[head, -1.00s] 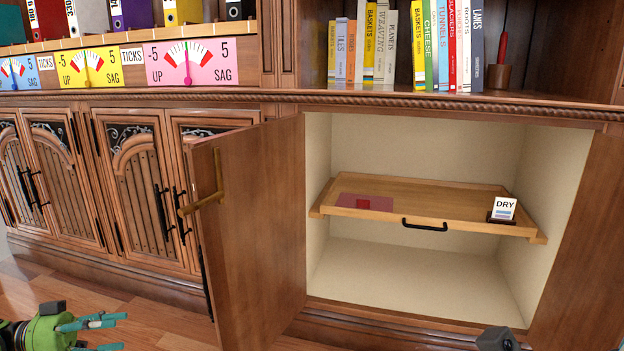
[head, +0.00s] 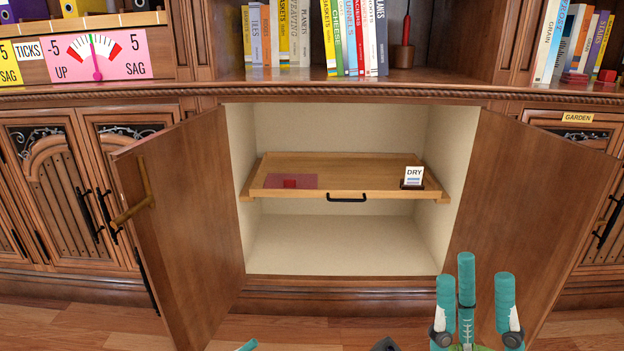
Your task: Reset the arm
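My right gripper (head: 476,300) stands at the bottom right, its teal fingers pointing up, spread apart with nothing between them. It is in front of the cabinet's right door (head: 530,215), with no visible hold on it. Of my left gripper only a teal fingertip (head: 246,346) shows at the bottom edge; the rest is out of the picture. The cabinet's left door (head: 190,220) stands open, and so does the right one.
Inside the cabinet is a wooden pull-out tray (head: 345,170) with a black handle, a reddish mat (head: 262,181) and a DRY card (head: 413,174). Books (head: 355,40) stand on the shelf above. Wooden floor (head: 300,328) shows in front, between the doors.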

